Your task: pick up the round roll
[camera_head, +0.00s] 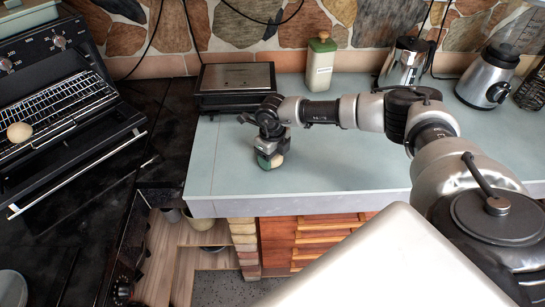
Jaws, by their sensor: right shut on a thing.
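A round roll (277,160), tan and small, is at my right gripper (270,160) over the pale blue-green counter (340,165), near its left end. The gripper points down and is shut on this roll; the fingers hide part of it. I cannot tell whether the roll touches the counter. A second round roll (19,132) lies on the rack of the open toaster oven (60,105) at the left. My left gripper is not in view.
A black appliance with a flat metal top (236,78) stands just behind my right gripper. A cream canister with a green lid (320,62), a kettle (405,62) and a blender (490,75) stand along the stone wall. The counter's front middle is clear.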

